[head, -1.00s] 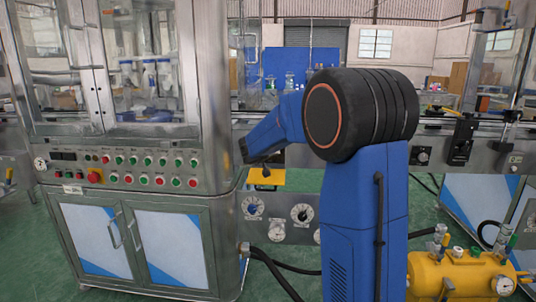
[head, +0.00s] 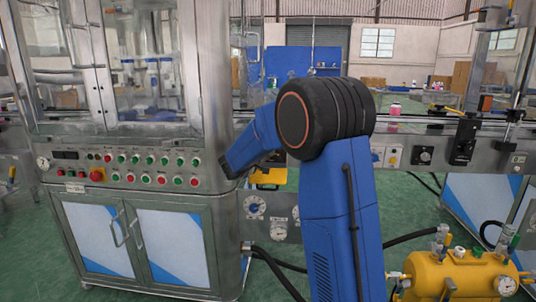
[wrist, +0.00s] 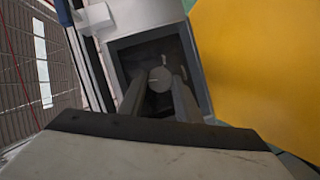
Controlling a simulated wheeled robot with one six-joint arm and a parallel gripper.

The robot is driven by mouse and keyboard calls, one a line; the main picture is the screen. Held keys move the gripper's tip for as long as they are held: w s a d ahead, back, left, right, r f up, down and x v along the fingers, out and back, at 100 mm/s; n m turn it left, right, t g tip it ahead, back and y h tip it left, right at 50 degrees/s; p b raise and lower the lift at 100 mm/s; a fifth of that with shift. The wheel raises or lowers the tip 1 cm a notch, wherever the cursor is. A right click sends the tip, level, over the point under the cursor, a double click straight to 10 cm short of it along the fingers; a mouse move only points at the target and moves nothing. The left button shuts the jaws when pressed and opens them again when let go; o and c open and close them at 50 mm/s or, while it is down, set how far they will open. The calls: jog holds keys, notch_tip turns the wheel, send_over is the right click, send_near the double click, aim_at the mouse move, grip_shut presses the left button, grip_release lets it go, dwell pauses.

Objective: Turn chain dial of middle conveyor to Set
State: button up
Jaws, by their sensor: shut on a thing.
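In the wrist view, my gripper (wrist: 158,95) has its two dark fingers closed on a round grey knob (wrist: 160,75). The knob sits in a dark square plate (wrist: 124,46) with a pale frame, which looks like a dial plate. I cannot read any mark, so its setting cannot be told. In the head view, my blue arm reaches left toward the cabinet's right edge. The gripper tip and the held knob cannot be made out there.
A yellow surface (wrist: 260,60) lies close to the right of the fingers. The steel cabinet (head: 215,235) with several buttons stands at left. Gauges, including a blue-faced dial (head: 254,207), are below the conveyor. A yellow tank (head: 455,275) stands front right.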

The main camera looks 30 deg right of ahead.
jog(key=shift+n+h, duration=0.4)
jog(key=shift+n, duration=0.5)
jog(key=o, duration=1.1)
jog(key=shift+a, duration=0.1)
jog(key=shift+c, duration=0.2)
jog(key=shift+f, duration=0.1)
jog(key=v, duration=1.7)
jog(key=shift+s+f, duration=0.15)
jog(key=shift+a+t, duration=0.15)
jog(key=shift+t, duration=0.15)
